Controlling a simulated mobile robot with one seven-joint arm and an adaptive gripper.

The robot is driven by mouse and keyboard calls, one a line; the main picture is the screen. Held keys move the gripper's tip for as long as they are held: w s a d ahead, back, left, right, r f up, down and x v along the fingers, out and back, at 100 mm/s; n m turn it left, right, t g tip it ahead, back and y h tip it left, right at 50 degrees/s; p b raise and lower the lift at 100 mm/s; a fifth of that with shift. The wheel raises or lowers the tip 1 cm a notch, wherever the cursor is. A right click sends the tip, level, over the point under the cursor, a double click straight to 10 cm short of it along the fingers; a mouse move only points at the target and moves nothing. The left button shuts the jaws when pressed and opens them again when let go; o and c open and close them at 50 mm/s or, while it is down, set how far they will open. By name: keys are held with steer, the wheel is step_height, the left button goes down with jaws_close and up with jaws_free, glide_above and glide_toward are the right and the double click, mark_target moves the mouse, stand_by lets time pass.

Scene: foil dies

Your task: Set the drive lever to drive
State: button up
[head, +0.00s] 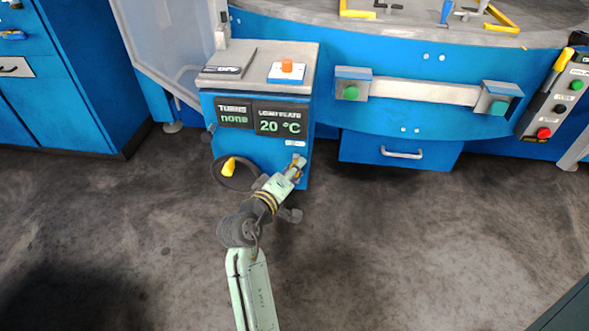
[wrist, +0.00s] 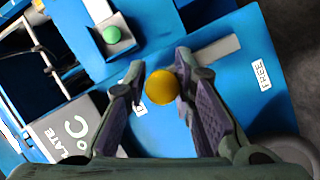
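The drive lever's round yellow-orange knob (wrist: 161,87) shows in the wrist view between my two fingertips. My gripper (wrist: 160,72) is open, with one finger on each side of the knob; I cannot tell whether either touches it. In the head view my gripper (head: 295,168) is at the lower right of the blue cabinet's front (head: 262,152). The lever's stem is hidden behind the knob. A white label reading FREE (wrist: 262,75) is to the right of the knob. Another white label (wrist: 138,107), mostly hidden by my left finger, is to its left.
The cabinet bears displays reading "none" (head: 234,117) and "20 °C" (head: 280,125), and an orange button (head: 287,65) on top. A handwheel with a yellow grip (head: 229,167) is left of my gripper. A blue press table (head: 420,60) stands right. The floor in front is clear.

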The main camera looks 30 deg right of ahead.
steer(key=o, duration=0.4)
steer(key=shift+f, duration=0.1)
steer(key=shift+c, duration=0.2)
steer(key=v, duration=1.2)
